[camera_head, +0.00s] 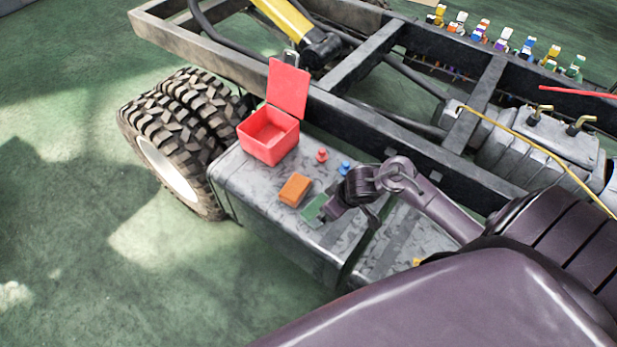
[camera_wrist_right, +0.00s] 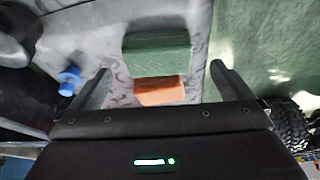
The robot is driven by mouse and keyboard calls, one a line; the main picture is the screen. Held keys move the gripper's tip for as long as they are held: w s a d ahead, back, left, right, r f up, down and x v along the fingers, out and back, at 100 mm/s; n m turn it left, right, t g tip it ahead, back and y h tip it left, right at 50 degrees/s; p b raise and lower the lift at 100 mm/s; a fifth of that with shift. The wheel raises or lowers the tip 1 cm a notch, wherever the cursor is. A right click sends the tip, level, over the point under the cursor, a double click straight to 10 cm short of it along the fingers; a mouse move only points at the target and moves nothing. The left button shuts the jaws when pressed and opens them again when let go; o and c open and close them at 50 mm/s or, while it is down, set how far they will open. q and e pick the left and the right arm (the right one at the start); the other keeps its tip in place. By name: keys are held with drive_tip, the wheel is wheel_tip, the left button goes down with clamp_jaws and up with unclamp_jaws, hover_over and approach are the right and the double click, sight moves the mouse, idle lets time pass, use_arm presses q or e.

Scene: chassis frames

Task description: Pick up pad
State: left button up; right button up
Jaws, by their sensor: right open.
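A flat green pad (camera_head: 313,208) lies on the grey tank top (camera_head: 245,178), partly hidden by my right gripper in the head view. My right gripper (camera_head: 330,209) is at the pad's right edge in that view. In the right wrist view the pad (camera_wrist_right: 157,47) shows as a green block ahead of the open, empty jaws (camera_wrist_right: 160,68). An orange block (camera_head: 294,189) lies beside the pad, and it also shows between the fingers in the wrist view (camera_wrist_right: 160,91). I cannot tell the height of the jaws above the pad. My left gripper is not in view.
An open red box (camera_head: 268,142) with its lid up stands at the tank's far left end. A red knob (camera_head: 321,155) and a blue knob (camera_head: 344,168) stand near the frame rail (camera_head: 400,145). A large tyre (camera_head: 172,140) is to the left.

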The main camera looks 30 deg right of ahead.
sight(310, 212)
drive_tip(key=shift+w+f, duration=0.55)
drive_tip(key=shift+f, duration=0.2)
drive_tip(key=b+x, duration=0.1)
drive_tip(key=x, duration=0.1)
drive_tip(key=shift+f, duration=0.25)
drive_tip(key=x, duration=0.2)
drive_tip(key=shift+w+a+f+b, duration=0.1)
drive_tip(key=shift+w+f+b, duration=0.2)
drive_tip(key=shift+w+f, duration=0.15)
drive_tip(key=shift+f, duration=0.15)
drive_tip(key=c, duration=0.7)
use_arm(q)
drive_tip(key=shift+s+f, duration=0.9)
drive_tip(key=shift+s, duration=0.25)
